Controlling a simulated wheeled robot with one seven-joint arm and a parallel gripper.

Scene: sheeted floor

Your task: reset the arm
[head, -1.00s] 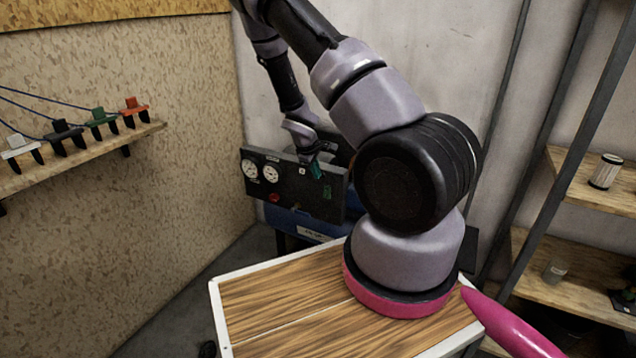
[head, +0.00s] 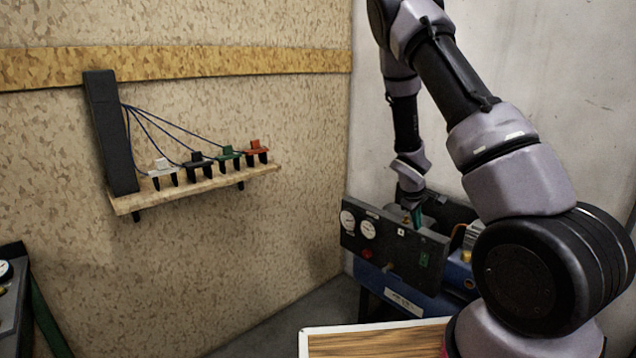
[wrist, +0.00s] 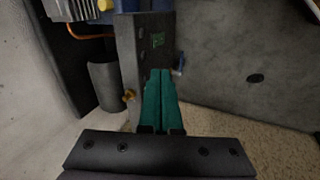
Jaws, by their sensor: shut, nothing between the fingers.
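My arm rises from its base at the lower right of the head view, bends over at the top and hangs down again. My gripper (head: 416,215) points down at the end of the arm, by the top edge of the black gauge panel (head: 395,245). In the wrist view its two green fingers (wrist: 160,100) lie side by side, shut with nothing between them. The panel (wrist: 130,50) shows just beyond the fingers there. I cannot tell whether they touch it.
A blue machine (head: 400,293) stands behind and below the panel. A wooden shelf (head: 200,188) on the left wall holds a dark post (head: 110,130) and several coloured clips on cables. The wooden top (head: 375,343) is beside my arm's base. Bare floor (head: 300,325) shows left of the machine.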

